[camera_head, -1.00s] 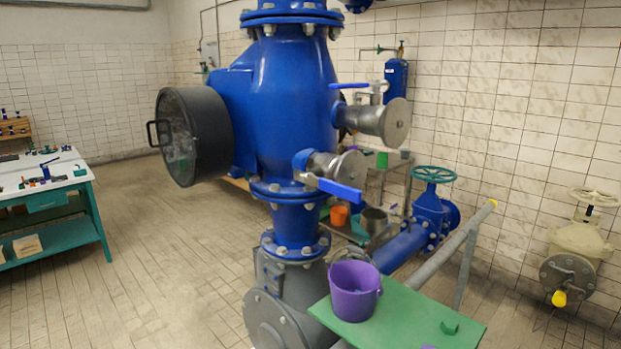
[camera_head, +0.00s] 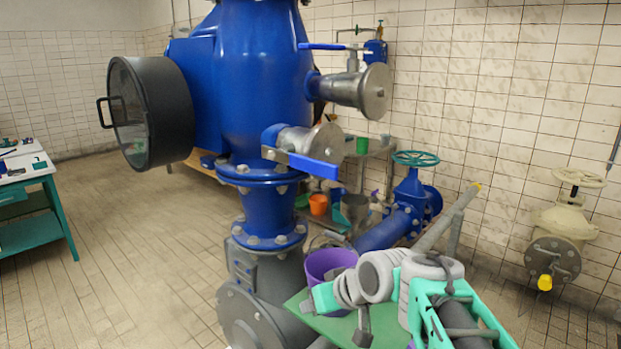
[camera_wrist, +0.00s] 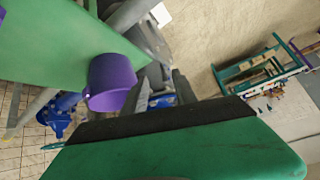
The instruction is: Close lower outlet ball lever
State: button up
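The lower outlet (camera_head: 305,140) is a short metal stub with a flange on the front of the blue pump body. Its blue ball lever (camera_head: 315,165) lies nearly level across it, with the free end to the right. My gripper (camera_wrist: 157,88) shows in the wrist view as two dark fingers, apart, with nothing visible held between them. In the head view my folded arm is at the lower right, below and to the right of the lever and clear of it. The fingertips are hard to make out there. I cannot identify the lever in the wrist view.
A purple bucket (camera_head: 328,265) stands on a green table (camera_head: 335,330) close to my arm; it also shows in the wrist view (camera_wrist: 110,82). An upper outlet (camera_head: 355,90) with its own blue lever (camera_head: 325,46) sits above. A workbench (camera_head: 35,200) stands left; floor between is clear.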

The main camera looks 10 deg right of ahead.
jog(key=w+d+r+n+t+y, duration=0.15)
jog(key=w+r, duration=0.25)
jog(key=r, duration=0.4)
jog(key=w+d+r+n+t+y, duration=0.1)
jog(key=w+d+r+t+y, duration=0.2)
jog(key=r, duration=0.4)
jog(key=n+t+y, duration=0.2)
jog(key=y, duration=0.1)
send_near(315, 160)
jog(key=x, duration=0.3)
jog(key=shift+t, duration=0.25)
jog(key=p+x, duration=0.1)
jog(key=x, duration=0.6)
jog(key=shift+p, duration=0.3)
jog(key=shift+w+f, duration=0.15)
jog(key=shift+c, duration=0.4)
grip_shut()
